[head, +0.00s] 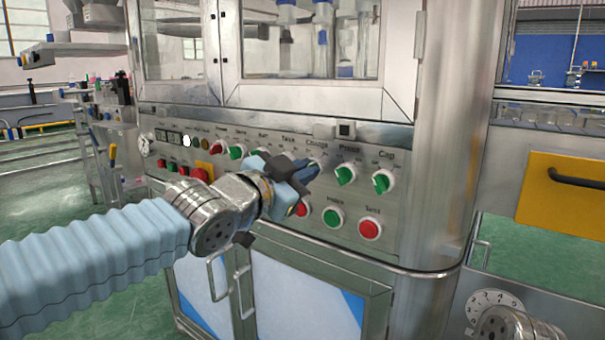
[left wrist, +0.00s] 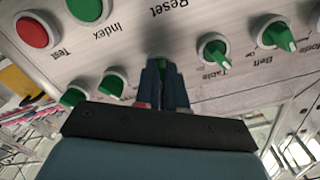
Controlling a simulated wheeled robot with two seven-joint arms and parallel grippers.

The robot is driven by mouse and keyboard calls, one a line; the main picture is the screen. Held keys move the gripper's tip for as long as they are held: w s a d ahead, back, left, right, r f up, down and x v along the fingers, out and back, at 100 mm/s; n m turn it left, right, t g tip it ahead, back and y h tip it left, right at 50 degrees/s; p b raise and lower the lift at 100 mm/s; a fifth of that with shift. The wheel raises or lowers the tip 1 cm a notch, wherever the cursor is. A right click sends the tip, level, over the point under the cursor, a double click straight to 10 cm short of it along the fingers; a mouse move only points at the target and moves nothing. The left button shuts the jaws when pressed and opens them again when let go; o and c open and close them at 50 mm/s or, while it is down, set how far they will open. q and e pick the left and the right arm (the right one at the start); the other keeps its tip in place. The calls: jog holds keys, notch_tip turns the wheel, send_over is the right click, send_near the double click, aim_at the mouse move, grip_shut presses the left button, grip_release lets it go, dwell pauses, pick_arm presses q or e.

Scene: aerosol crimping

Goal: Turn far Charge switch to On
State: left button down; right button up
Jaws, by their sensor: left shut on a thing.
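The Charge switch is a green knob on a pale round base (head: 321,164) in the upper row of the metal control panel, under the label "Charge". My left gripper (head: 310,171) is at this knob and partly covers it in the head view. The exact angle of the knob is hidden. My right gripper is not in view.
The Press switch (head: 345,174) and Cap switch (head: 383,182) are close on the right. The Table switch (left wrist: 213,50) and Belt switch (left wrist: 275,33) are on the other side. Below are the green Index button (head: 333,216) and a red button (head: 369,228). Door handles (head: 241,285) stick out underneath.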

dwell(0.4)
pick_arm(q)
jog(key=c, duration=1.2)
grip_release()
jog(key=p+v, duration=0.6)
jog(key=v, duration=0.7)
jog(key=shift+s+a, duration=0.25)
jog(key=shift+s, duration=0.1)
jog(key=shift+f, duration=0.1)
